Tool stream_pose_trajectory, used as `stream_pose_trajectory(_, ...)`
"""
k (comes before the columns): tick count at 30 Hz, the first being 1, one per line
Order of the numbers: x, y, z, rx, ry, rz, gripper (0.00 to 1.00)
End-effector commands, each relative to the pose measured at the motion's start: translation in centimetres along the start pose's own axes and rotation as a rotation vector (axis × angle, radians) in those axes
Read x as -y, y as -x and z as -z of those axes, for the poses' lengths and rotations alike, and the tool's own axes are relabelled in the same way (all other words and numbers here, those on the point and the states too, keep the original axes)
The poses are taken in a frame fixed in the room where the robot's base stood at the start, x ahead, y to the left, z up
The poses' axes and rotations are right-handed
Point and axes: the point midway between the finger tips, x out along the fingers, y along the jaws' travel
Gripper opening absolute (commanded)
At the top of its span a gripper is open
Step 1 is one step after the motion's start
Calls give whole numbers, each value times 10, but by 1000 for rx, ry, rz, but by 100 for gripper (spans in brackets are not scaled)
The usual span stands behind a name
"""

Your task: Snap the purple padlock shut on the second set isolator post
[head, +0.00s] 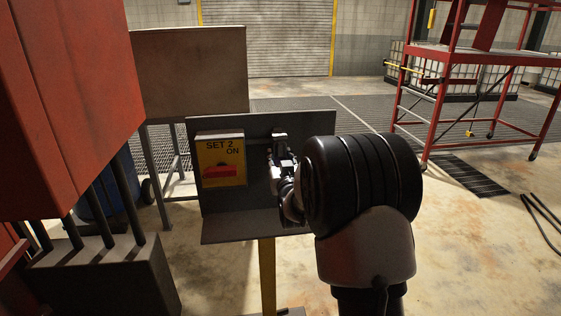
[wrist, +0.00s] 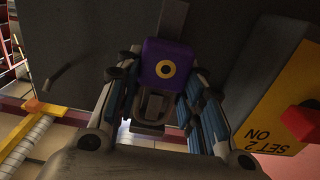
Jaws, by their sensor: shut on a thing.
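The purple padlock (wrist: 162,64), with a yellow ring and dark dot on its face, sits between the fingers of my gripper (wrist: 158,75) in the wrist view. My gripper is shut on it, close to the dark panel. A grey bar (wrist: 173,18) shows just beyond the padlock; I cannot tell whether it is the post or whether the two touch.
The dark panel (head: 240,222) with a lower ledge stands on a yellow post (head: 267,275). A red cabinet (head: 70,100) and dark pipes crowd the left. A red scaffold (head: 455,75) stands back right. The floor right of my arm is mostly open.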

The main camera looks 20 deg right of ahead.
Motion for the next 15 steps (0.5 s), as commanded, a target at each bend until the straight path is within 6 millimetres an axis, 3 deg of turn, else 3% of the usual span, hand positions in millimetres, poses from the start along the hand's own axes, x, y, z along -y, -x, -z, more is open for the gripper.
stream_pose_trajectory(15,0,-16,-1,-1,0,0,8)
